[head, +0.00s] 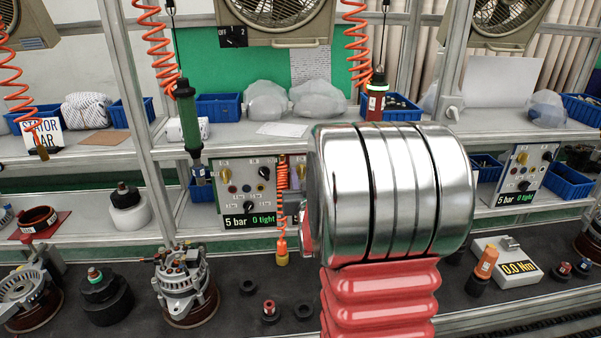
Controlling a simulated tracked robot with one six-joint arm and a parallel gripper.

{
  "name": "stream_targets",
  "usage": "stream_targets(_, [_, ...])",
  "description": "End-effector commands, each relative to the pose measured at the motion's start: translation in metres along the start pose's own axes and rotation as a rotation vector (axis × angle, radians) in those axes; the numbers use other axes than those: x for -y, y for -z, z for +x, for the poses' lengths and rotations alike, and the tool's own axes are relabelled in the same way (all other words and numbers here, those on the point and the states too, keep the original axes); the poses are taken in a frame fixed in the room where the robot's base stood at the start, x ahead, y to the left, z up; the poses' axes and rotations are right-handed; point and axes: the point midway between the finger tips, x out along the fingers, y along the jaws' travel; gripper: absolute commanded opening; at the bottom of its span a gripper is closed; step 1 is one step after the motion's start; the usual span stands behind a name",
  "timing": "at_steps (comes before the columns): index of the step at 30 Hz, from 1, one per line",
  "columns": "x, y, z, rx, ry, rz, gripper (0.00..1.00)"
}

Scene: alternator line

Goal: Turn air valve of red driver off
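The red driver (377,98) hangs on a dark cable above the upper shelf, right of centre. My arm's silver cylinder and red ribbed sleeve fill the middle right. My gripper is not visible.
A green driver (187,117) hangs at left. Similar panels, left (245,193) and right (522,176), read "5 bar 0 tight". An orange coiled hose (282,200) hangs beside the left panel. An alternator (185,283) and several small parts stand on the dark bench (230,318).

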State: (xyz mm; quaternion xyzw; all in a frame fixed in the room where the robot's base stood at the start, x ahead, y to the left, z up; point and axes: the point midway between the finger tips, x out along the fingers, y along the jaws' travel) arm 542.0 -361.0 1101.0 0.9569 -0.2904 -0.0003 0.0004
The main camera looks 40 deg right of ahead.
Motion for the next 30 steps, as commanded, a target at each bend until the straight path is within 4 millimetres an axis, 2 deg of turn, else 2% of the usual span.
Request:
stream_targets(12, [-0.0063,0.0,0.0051,0.0,-0.006,0.001,0.27])
stream_targets(24, [-0.0079,0.0,0.0049,0.0,-0.009,0.0,0.0])
stream_targets(30, [-0.008,0.0,0.0048,0.0,-0.009,0.0,0.0])
